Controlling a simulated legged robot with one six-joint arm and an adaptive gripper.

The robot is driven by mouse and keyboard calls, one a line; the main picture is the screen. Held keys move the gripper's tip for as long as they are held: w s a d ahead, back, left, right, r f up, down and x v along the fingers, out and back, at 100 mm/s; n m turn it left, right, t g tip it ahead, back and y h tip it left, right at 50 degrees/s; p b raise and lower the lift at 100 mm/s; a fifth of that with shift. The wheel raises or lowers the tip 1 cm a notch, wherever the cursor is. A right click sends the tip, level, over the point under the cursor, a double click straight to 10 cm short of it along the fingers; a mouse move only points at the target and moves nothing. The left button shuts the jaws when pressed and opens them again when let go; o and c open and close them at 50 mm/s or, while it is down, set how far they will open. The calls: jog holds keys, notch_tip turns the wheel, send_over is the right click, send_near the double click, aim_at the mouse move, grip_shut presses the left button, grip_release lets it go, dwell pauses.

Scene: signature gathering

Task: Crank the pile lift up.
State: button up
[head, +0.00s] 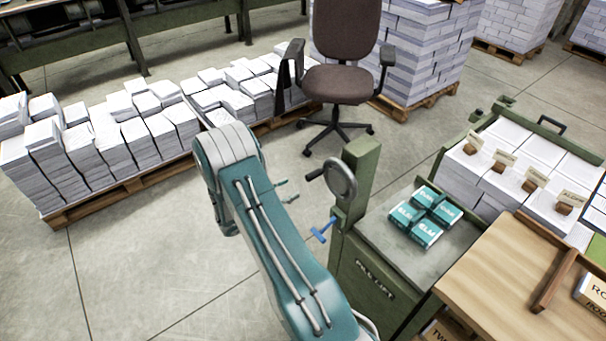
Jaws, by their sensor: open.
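The pile lift (365,265) is a green cabinet with a lettered front and a post on its left. A grey round crank wheel (341,180) sits on the post, with a dark handle (315,174) sticking out to the left. A blue T-shaped handle (322,231) sticks out lower on the post. Several teal packs lie on the lift's grey top (385,235). My gripper (289,190) shows only as two small tips past my arm's edge, apart and empty. They are left of the crank handle and look clear of it. The rest of the gripper is hidden behind my arm.
An office chair (342,84) stands behind the lift. Pallets of paper stacks (95,150) are at the left and back. A wooden table (490,275) and a bin of paper stacks with small tags (520,160) are on the right. Floor is clear left of the lift.

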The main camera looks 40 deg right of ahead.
aim_at(317, 173)
jog(key=d, duration=0.3)
jog(key=s+d, duration=0.1)
jog(key=d, duration=0.6)
jog(key=shift+s+d, duration=0.15)
jog(key=shift+d, duration=0.25)
jog(key=shift+c, duration=0.3)
grip_shut()
